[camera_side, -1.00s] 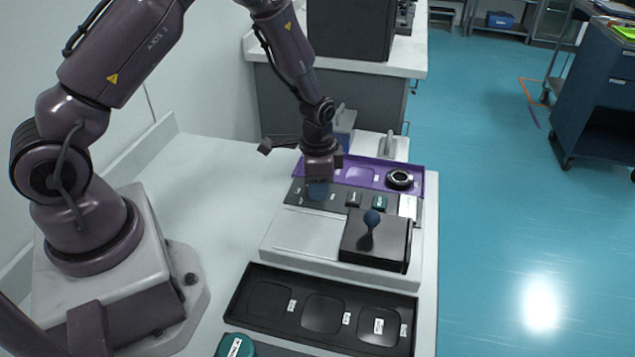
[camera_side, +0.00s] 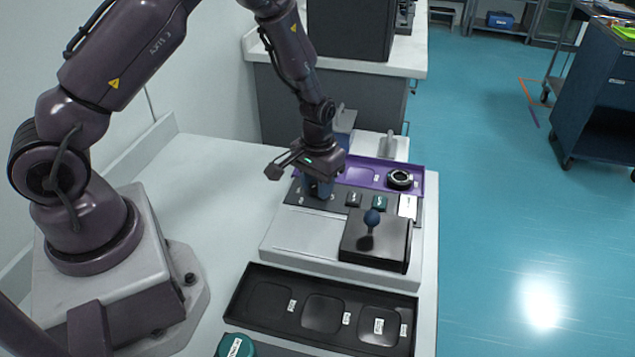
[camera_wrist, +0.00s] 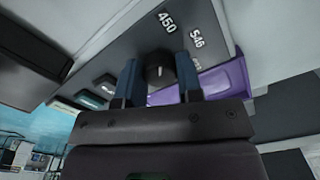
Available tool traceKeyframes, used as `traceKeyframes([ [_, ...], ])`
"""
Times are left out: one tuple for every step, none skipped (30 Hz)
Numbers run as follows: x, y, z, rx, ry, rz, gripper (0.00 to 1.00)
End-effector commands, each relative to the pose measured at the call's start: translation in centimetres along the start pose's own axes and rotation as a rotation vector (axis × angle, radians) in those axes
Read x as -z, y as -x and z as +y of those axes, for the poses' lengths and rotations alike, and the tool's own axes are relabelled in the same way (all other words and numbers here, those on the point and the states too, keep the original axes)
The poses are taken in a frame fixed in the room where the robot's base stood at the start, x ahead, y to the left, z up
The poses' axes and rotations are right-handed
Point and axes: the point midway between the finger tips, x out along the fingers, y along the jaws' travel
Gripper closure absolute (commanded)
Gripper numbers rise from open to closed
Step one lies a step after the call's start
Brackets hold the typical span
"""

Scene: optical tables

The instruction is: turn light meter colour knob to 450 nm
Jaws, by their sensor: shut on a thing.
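The colour knob (camera_wrist: 158,72) is black with a white mark and sits on the grey panel of the light meter (camera_wrist: 115,52). The label 450 (camera_wrist: 167,21) is beyond the knob in the wrist view, with 546 (camera_wrist: 196,38) to its right and a smaller, unreadable label below that. I cannot tell exactly which label the white mark points to. My gripper (camera_wrist: 159,84) has one blue finger on each side of the knob and is shut on it. In the side view my gripper (camera_side: 318,188) is low over the panel's left end and hides the knob.
A black tray with several recesses (camera_side: 290,333) lies nearer. The bench at left is clear.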

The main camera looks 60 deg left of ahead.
Motion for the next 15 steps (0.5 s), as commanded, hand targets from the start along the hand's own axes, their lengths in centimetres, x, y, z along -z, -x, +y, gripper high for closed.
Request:
traceKeyframes([
  [-0.03,0.1,0.02,0.0,0.024,-0.002,0.9],
  [-0.03,0.1,0.02,0.0,0.037,-0.002,0.9],
  [-0.03,0.1,0.03,-0.001,0.052,-0.002,0.9],
  [-0.03,0.11,0.03,-0.001,0.063,-0.002,0.9],
  [-0.03,0.11,0.03,0.0,0.072,-0.002,0.9],
  [-0.03,0.11,0.03,0.0,0.082,-0.002,0.9],
  [-0.03,0.11,0.03,0.0,0.09,-0.002,0.9],
  [-0.03,0.11,0.02,0.0,0.096,-0.002,0.9],
  [-0.03,0.11,0.02,0.0,0.103,-0.002,0.9],
  [-0.03,0.11,0.02,0.0,0.107,-0.002,0.9],
  [-0.03,0.12,0.02,0.0,0.111,-0.002,0.9],
  [-0.03,0.12,0.01,0.0,0.114,-0.002,0.9],
  [-0.03,0.12,0.01,0.0,0.116,-0.002,0.9],
  [-0.03,0.12,0.01,0.0,0.118,-0.002,0.9],
  [-0.03,0.12,0.01,0.0,0.12,-0.002,0.9],
])
